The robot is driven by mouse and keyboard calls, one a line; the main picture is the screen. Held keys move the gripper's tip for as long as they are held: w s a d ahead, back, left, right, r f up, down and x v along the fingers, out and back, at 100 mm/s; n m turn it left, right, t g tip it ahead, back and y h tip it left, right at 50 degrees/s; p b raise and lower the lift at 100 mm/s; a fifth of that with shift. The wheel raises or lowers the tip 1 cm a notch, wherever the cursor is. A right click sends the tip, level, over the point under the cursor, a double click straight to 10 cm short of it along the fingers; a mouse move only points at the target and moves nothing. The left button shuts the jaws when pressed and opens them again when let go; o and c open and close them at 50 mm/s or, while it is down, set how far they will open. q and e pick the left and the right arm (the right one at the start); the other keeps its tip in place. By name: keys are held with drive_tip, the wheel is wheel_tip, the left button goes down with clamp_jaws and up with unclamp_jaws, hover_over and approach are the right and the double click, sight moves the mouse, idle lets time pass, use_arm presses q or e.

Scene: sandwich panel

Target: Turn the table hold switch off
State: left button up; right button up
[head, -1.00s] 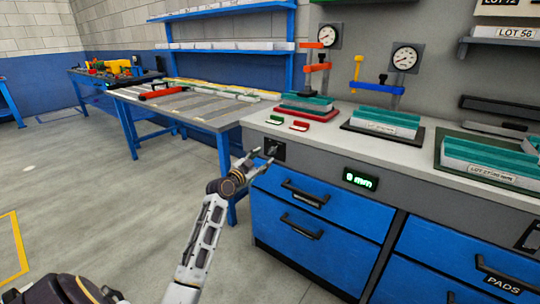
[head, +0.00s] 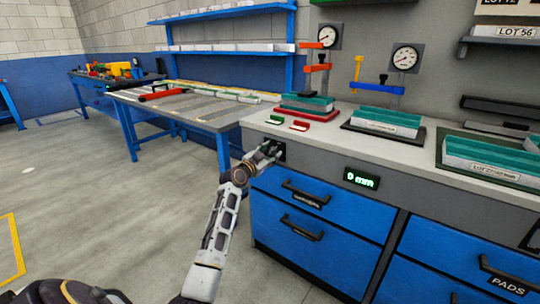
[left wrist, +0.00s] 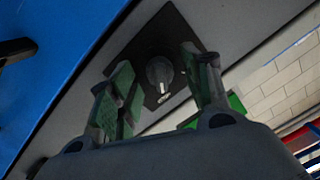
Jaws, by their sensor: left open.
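The hold switch is a grey rotary knob (left wrist: 160,75) on a black square plate (left wrist: 178,42), set in the grey front panel of the bench. My left gripper (left wrist: 160,65) is open, with its two green-padded fingers on either side of the knob; I cannot tell whether they touch it. In the head view my left gripper (head: 270,149) is at the panel and covers most of the black plate (head: 282,152). The knob itself is hidden there. My right gripper is not in view.
A green display (head: 361,180) reads about 0 mm. Blue drawers with black handles (head: 305,194) lie below. A grey worktable (head: 200,110) stands at left. The floor at left is clear.

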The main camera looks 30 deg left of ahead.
use_arm(q)
drive_tip(key=shift+w, duration=0.15)
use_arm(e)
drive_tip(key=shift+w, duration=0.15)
use_arm(q)
drive_tip(key=c, duration=1.1)
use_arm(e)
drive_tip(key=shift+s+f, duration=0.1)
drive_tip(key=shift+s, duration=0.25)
